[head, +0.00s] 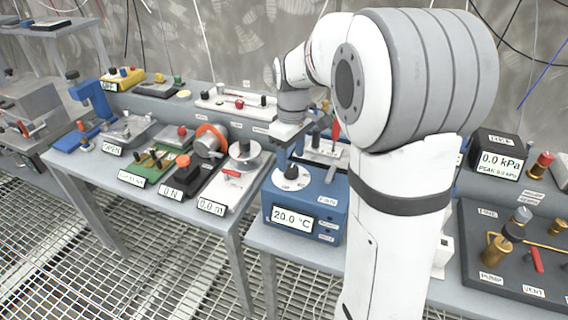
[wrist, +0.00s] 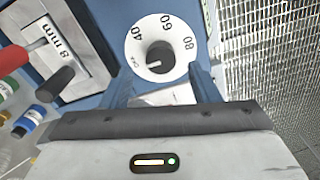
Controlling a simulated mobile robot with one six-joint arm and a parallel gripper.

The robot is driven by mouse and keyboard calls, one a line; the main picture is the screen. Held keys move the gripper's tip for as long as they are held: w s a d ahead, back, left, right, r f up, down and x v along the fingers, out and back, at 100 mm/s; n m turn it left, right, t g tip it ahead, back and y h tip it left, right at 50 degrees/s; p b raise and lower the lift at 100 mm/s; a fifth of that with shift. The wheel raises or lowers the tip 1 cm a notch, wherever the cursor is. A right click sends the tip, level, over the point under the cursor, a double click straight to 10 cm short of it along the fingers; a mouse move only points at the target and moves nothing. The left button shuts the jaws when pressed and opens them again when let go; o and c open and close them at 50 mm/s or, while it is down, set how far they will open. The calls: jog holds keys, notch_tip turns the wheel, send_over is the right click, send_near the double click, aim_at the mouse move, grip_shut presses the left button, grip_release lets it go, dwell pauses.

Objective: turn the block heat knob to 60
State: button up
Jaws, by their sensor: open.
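The block heater (head: 318,208) is a blue box with a display reading 20.0 °C. On its top is a round white dial, whose black knob (head: 291,172) stands at the middle. In the wrist view the knob (wrist: 160,56) sits on the dial plate marked OFF, 40, 60 and 80. A pale line on the knob points toward OFF. My gripper (head: 287,154) is above the heater, close to the dial. In the wrist view its two blue fingers (wrist: 161,82) are apart, below the knob in the picture, with nothing between them. The fingertips appear apart from the knob.
Right of my arm are a pressure display (head: 500,160) and a dark valve panel (head: 525,255). A grating floor (head: 180,270) lies in front.

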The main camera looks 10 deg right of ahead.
aim_at(291, 168)
jog(key=shift+f, duration=1.6)
jog(key=shift+c, duration=0.2)
